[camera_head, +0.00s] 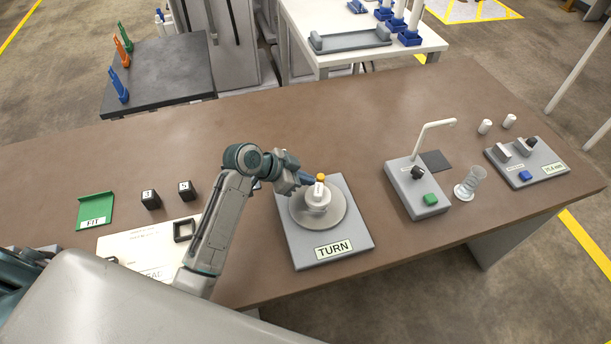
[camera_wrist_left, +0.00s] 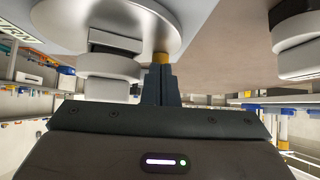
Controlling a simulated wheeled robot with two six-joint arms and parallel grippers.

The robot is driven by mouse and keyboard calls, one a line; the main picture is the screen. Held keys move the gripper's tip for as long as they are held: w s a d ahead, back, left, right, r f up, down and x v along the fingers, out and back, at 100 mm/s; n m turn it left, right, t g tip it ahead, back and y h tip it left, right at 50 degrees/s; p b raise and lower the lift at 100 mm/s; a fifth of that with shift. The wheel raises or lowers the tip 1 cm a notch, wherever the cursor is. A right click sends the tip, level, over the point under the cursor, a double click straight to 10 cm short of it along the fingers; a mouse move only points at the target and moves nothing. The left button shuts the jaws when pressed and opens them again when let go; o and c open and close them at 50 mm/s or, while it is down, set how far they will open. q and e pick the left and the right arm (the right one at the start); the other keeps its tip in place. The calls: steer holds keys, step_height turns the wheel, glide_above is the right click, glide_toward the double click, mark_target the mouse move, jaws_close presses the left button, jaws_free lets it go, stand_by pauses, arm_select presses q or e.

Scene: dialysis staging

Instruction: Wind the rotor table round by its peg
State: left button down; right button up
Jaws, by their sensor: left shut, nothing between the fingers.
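The rotor table (camera_head: 335,217) is a round grey disc on a flat grey base plate labelled TURN (camera_head: 354,258). A white stepped piece (camera_head: 317,196) stands on the disc. The peg (camera_head: 321,177) shows as an orange-yellow tip near it. In the left wrist view the peg (camera_wrist_left: 160,58) is a short orange cylinder at the disc (camera_wrist_left: 140,18) rim. My left gripper (camera_head: 309,181) is shut and empty beside the peg. In the wrist view its closed fingertips (camera_wrist_left: 160,72) line up with the peg; whether they touch it I cannot tell. My right gripper is not in view.
A grey unit with a green button (camera_head: 430,199) and a bent white pipe stands right of the turn base, with a clear glass (camera_head: 470,183) beside it. Black numbered blocks (camera_head: 151,199) and a green FIT tray (camera_head: 95,210) lie left.

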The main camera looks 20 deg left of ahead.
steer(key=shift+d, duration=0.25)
arm_select(q)
steer(key=shift+w+d, duration=0.1)
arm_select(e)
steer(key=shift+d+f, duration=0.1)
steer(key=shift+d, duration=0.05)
arm_select(q)
steer(key=shift+w+m+g+h, duration=0.1)
steer(key=shift+m+g+h, duration=0.2)
steer(key=shift+m+g, duration=0.15)
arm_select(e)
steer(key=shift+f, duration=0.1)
